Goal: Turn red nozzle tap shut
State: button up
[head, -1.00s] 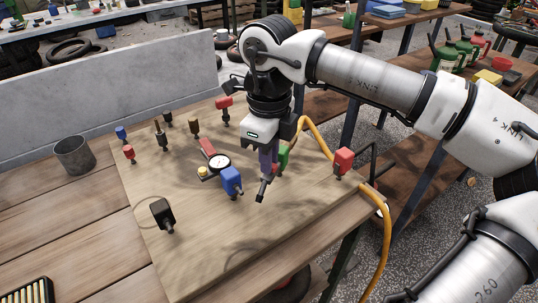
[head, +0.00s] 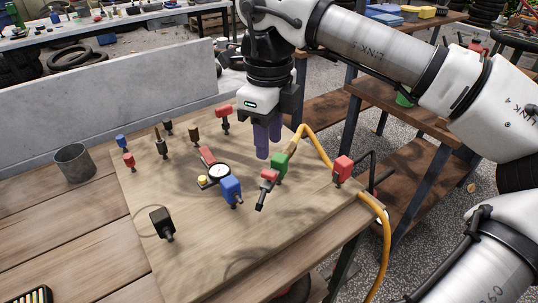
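The black nozzle (head: 261,201) lies on the wooden board beside a green block (head: 280,162). A small red piece (head: 269,175) sits on top of it and looks like the red tap. Its exact turn angle is too small to tell. My gripper (head: 268,155) points down above and just behind the red piece, apart from it, with nothing visible between its purple fingers. The two fingers look close together from this angle, and the gap between them is unclear.
A blue block (head: 231,188) and a round gauge (head: 219,172) stand left of the nozzle. A red block (head: 343,168) stands to the right. A yellow hose (head: 385,240) runs over the board's right edge. The board's front (head: 210,255) is clear.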

notch_tip(320, 180, up, 7)
dwell(0.3)
